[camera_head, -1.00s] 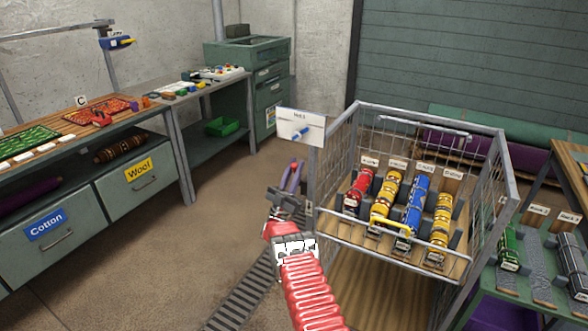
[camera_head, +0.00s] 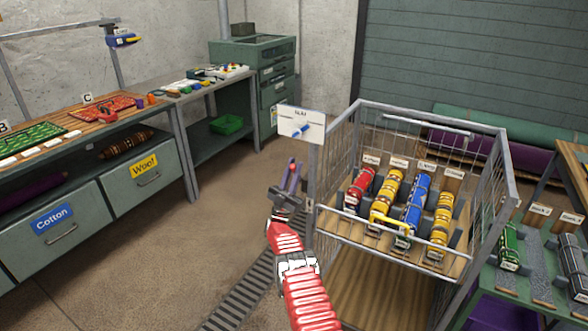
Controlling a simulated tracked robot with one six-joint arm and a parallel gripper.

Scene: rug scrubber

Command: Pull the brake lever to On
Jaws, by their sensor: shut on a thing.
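My gripper (camera_head: 291,175) is at the end of my red arm, just left of the wire cart's front left post (camera_head: 316,170). Its narrow fingers are closed around a small red-tipped piece (camera_head: 292,166), which looks like the brake lever's end. Most of the lever is hidden by the fingers and wrist. Above it, a white plate (camera_head: 290,116) is fixed to the post, with a blue pointer (camera_head: 303,131) on it. The plate's lettering is too small to read surely.
The cart's shelf (camera_head: 340,222) holds several coloured rolls behind wire sides. A floor grating (camera_head: 240,302) runs beneath my arm. A bench with Cotton (camera_head: 54,218) and Wool (camera_head: 144,165) drawers stands left. A green table (camera_head: 515,285) stands right. Floor between bench and cart is clear.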

